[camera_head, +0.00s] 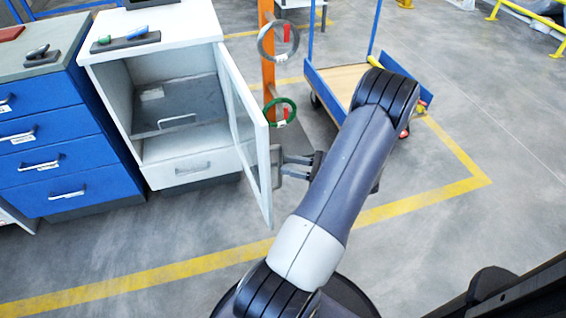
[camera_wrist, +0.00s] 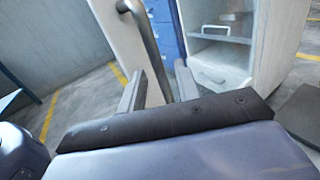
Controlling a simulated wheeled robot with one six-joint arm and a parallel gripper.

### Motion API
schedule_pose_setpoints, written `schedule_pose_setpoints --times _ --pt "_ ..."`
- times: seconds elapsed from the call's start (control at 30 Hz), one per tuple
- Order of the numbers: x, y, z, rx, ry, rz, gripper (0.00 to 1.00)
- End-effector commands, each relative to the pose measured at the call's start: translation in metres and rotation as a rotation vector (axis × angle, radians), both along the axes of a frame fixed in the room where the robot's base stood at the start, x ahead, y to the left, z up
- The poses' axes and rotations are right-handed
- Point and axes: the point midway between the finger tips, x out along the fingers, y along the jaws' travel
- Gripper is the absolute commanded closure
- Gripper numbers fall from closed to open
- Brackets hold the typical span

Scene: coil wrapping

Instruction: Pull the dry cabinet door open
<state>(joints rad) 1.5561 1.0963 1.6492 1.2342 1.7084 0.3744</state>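The dry cabinet (camera_head: 150,55) is white, and its glazed door (camera_head: 243,125) stands wide open, swung out to the right. The door's grey bar handle (camera_head: 279,170) is on its outer face. My gripper (camera_head: 290,160) is at this handle, right of the door. In the wrist view, the handle (camera_wrist: 150,45) runs down between my two fingers (camera_wrist: 160,88). The fingers stand apart with gaps beside the bar, so the gripper looks open around it. The white door edge (camera_wrist: 115,45) is close beyond the fingers. The handle's lower end is partly hidden.
A blue drawer cabinet (camera_head: 65,155) stands left of the dry cabinet. An orange post (camera_head: 267,60) with hanging coils (camera_head: 280,112) is behind the door. A blue trolley (camera_head: 335,80) stands beyond my arm. The floor in front is clear, with yellow lines (camera_head: 150,275).

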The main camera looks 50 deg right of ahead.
Motion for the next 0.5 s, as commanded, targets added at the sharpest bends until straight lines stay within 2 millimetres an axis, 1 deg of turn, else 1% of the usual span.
schedule_pose_setpoints --times 0.03,0.1,0.23,0.4,0.5 --pt "-0.012 -0.006 0.001 -0.001 0.001 -0.005 0.69" --pt "-0.025 -0.010 0.001 0.000 0.001 -0.005 0.69" --pt "-0.048 -0.019 0.001 0.000 0.001 -0.004 0.69" --pt "-0.067 -0.026 0.000 0.000 0.001 -0.002 0.69" --pt "-0.071 -0.027 0.000 0.001 0.000 0.000 0.69"
